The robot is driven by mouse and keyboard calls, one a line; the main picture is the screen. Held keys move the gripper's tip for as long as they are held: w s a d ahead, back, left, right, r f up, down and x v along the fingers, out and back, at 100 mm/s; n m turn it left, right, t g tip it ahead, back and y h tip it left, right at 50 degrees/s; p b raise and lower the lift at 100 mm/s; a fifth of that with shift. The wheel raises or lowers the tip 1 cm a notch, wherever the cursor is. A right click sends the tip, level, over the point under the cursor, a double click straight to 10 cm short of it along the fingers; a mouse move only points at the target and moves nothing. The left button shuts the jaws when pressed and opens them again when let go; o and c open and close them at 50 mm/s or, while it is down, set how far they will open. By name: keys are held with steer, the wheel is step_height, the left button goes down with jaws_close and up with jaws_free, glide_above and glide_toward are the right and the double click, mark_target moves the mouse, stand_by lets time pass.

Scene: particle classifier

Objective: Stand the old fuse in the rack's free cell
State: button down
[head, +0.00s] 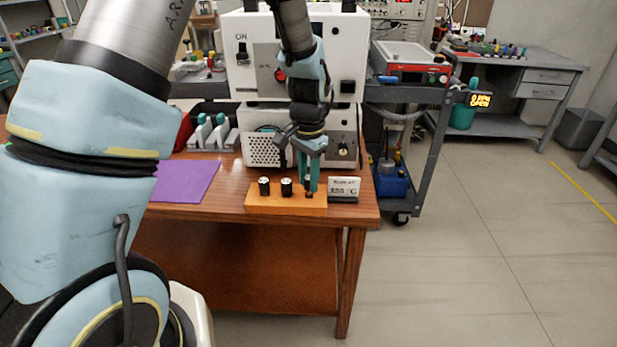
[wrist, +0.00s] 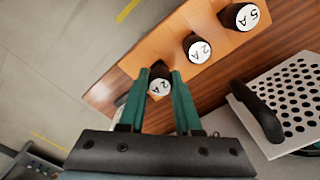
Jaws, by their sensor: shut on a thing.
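The orange rack (head: 262,203) lies at the front right of the wooden table; its edge also shows in the wrist view (wrist: 107,97). Two dark fuses with white tops (head: 264,186) (head: 286,187) stand upright in its left and middle cells. My gripper (head: 310,184) points down over the rack's right end, its teal fingers shut on a dark fuse (wrist: 158,84) with a white marked top. This fuse is upright and in line with the other two. Its lower end is at the rack, but I cannot tell how deep it sits. The cell beneath is hidden.
A small sign (head: 344,187) stands close right of my gripper. A white machine with a perforated panel (head: 268,151) is just behind the rack. A purple mat (head: 186,181) lies left on the table. The table's front edge is close to the rack.

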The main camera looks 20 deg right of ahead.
mark_target(308, 178)
steer(key=shift+f+b, duration=0.3)
steer(key=shift+f, duration=0.35)
steer(key=c, duration=0.5)
jaws_free()
step_height(308, 178, up, 11)
steer(key=shift+f+b, duration=0.1)
steer(key=shift+b, duration=0.35)
